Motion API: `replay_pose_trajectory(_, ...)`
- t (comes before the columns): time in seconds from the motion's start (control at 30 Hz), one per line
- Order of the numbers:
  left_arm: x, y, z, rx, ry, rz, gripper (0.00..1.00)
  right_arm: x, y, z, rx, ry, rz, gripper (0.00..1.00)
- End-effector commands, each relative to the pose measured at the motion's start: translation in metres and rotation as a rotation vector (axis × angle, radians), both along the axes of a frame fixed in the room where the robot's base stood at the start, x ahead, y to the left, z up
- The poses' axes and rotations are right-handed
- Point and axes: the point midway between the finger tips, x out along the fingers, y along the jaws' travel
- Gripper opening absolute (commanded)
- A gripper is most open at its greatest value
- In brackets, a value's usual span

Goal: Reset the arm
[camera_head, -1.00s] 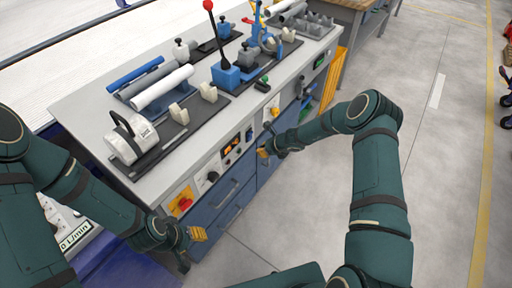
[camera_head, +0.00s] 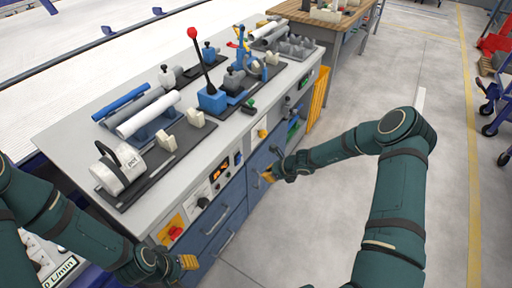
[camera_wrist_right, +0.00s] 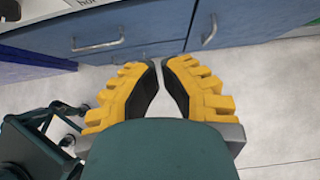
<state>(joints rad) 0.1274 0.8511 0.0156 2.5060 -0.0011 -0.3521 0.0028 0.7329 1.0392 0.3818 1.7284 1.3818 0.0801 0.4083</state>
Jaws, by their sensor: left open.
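My left gripper (camera_head: 188,263), with yellow finger pads, is at the lower left, beside the bench's front and below its top. It is open and no object shows in it. My right gripper (camera_head: 268,176) is low in front of the blue drawers, its arm bent out to the right. The right wrist view shows its two yellow fingers (camera_wrist_right: 158,75) with a narrow gap between the tips and nothing between them. Blue drawer fronts with metal handles (camera_wrist_right: 97,44) lie beyond the fingers.
The grey bench top (camera_head: 75,140) carries a white pipe (camera_head: 148,114), a blue pipe (camera_head: 121,103), a white cylinder (camera_head: 119,168) and a red-knobbed lever (camera_head: 192,34). A wooden workbench (camera_head: 333,17) stands behind. The floor (camera_head: 310,220) between bench and right arm is clear.

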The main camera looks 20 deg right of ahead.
Motion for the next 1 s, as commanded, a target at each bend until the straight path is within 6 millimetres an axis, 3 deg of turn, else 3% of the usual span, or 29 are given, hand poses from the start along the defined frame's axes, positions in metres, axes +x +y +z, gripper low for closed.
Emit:
replay_pose_trajectory(0.17,0.0,0.0,0.0,0.0,0.0,0.0,0.47,-0.001,0.002,0.0,-0.005,0.0,0.01,0.0)
replay_pose_trajectory(0.27,0.0,0.0,0.0,0.0,0.0,0.0,0.47,-0.012,0.017,-0.002,-0.051,0.0,0.099,0.0)
replay_pose_trajectory(0.37,0.0,0.0,0.0,0.0,0.0,0.0,0.47,-0.039,0.045,-0.006,-0.161,-0.009,0.306,0.0)
replay_pose_trajectory(0.5,0.0,0.0,0.0,0.0,0.0,0.0,0.47,-0.096,0.088,-0.01,-0.372,-0.066,0.732,0.0)
replay_pose_trajectory(0.6,0.0,0.0,0.0,0.0,0.0,0.0,0.47,-0.136,0.109,-0.008,-0.514,-0.144,1.046,0.0)
replay_pose_trajectory(0.8,0.0,0.0,0.0,0.0,0.0,0.0,0.47,-0.205,0.138,0.007,-0.725,-0.374,1.611,0.0)
replay_pose_trajectory(1.0,0.0,0.0,0.0,0.0,0.0,0.0,0.47,-0.248,0.156,0.024,-0.814,-0.59,1.942,0.0)
